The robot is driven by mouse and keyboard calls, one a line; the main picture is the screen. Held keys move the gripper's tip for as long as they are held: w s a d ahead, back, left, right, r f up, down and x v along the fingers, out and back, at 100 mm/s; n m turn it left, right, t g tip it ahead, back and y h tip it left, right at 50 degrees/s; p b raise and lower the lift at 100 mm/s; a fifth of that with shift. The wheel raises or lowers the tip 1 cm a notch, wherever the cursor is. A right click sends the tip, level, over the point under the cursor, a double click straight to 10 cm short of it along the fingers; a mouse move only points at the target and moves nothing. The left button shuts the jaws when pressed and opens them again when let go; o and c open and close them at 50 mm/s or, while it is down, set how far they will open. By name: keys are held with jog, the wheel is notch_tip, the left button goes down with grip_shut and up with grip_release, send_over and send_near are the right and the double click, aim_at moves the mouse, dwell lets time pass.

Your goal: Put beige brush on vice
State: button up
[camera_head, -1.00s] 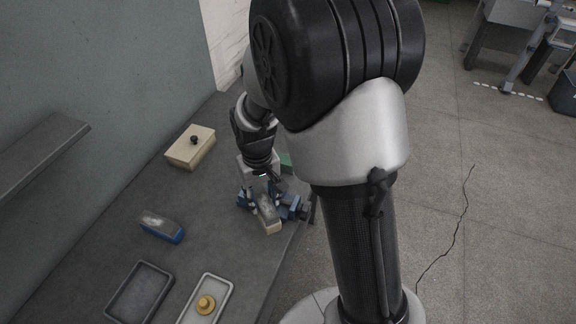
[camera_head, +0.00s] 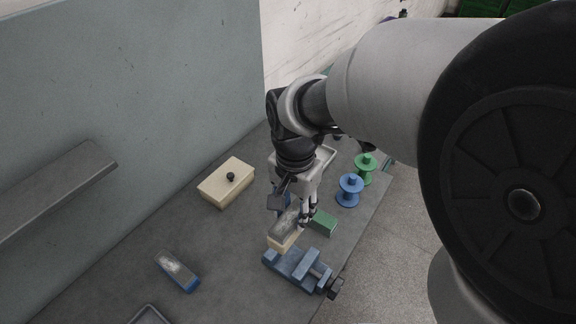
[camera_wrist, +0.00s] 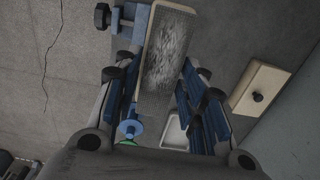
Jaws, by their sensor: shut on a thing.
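The beige brush (camera_head: 282,238), with grey bristles facing up, is gripped between the fingers of my gripper (camera_head: 294,210). The wrist view also shows the brush (camera_wrist: 168,58) between the blue-padded fingers. The blue vice (camera_head: 298,266) stands near the table's front edge, just below the brush in the head view. In the wrist view the vice (camera_wrist: 130,22) is partly hidden behind the brush. I cannot tell the height gap between brush and vice.
A green block (camera_head: 323,223) sits close right of my gripper. A blue spool (camera_head: 349,190) and a green spool (camera_head: 365,168) stand beyond it. A beige box with a black knob (camera_head: 222,185) and a blue brush (camera_head: 180,271) lie to the left. A tray (camera_head: 148,314) shows at the bottom.

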notch_tip(320, 180, down, 17)
jog(key=b, duration=0.5)
jog(key=shift+w+f, duration=0.1)
jog(key=shift+w, duration=0.05)
jog(key=shift+f, duration=0.2)
jog(key=o, duration=1.2)
jog(key=shift+o, duration=0.2)
